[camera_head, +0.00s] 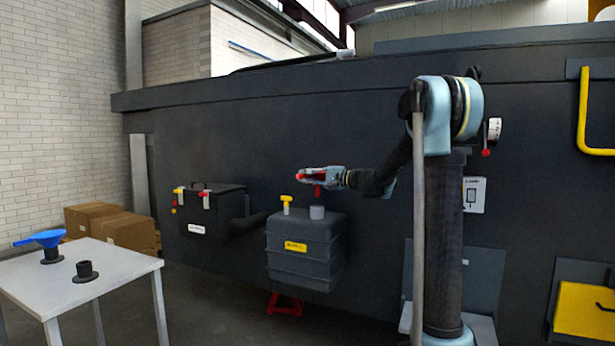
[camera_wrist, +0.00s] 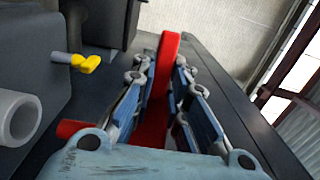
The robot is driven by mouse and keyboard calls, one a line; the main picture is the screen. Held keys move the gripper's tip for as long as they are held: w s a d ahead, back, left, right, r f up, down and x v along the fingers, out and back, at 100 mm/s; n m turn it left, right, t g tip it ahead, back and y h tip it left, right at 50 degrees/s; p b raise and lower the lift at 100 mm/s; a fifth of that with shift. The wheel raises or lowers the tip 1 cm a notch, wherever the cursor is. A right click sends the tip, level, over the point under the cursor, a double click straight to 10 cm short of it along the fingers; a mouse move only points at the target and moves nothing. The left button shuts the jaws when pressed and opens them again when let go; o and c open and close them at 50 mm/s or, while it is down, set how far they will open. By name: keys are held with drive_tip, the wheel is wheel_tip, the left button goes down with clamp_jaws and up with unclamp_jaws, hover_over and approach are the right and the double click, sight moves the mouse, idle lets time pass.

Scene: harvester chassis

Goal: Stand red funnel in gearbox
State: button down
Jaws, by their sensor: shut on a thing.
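My gripper (camera_head: 306,175) is shut on the red funnel (camera_head: 316,178), and its body points left. In the wrist view the funnel (camera_wrist: 160,92) stands as a red band between the two blue fingers, its spout (camera_wrist: 70,128) out to the left. In the head view the spout hangs down above a grey filler neck (camera_head: 317,212) and looks apart from it. That neck is on a dark grey ribbed housing (camera_head: 300,268) with a yellow label, which looks like the gearbox. The open neck also shows in the wrist view (camera_wrist: 20,116).
A yellow T-handle (camera_head: 286,204) stands left of the neck. A black box (camera_head: 212,212) with red and yellow parts is further left. A white table (camera_head: 105,284) holds a blue funnel (camera_head: 48,239) and black stands. The dark chassis wall (camera_head: 240,125) rises behind.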

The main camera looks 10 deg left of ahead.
wheel_tip(320, 180, down, 8)
drive_tip(key=shift+f, duration=0.15)
idle(0.7)
drive_tip(key=c, duration=1.5)
unclamp_jaws()
drive_tip(key=shift+d, duration=0.15)
drive_tip(key=v, duration=1.1)
drive_tip(key=shift+s+d, duration=0.15)
drive_tip(key=shift+d, duration=0.25)
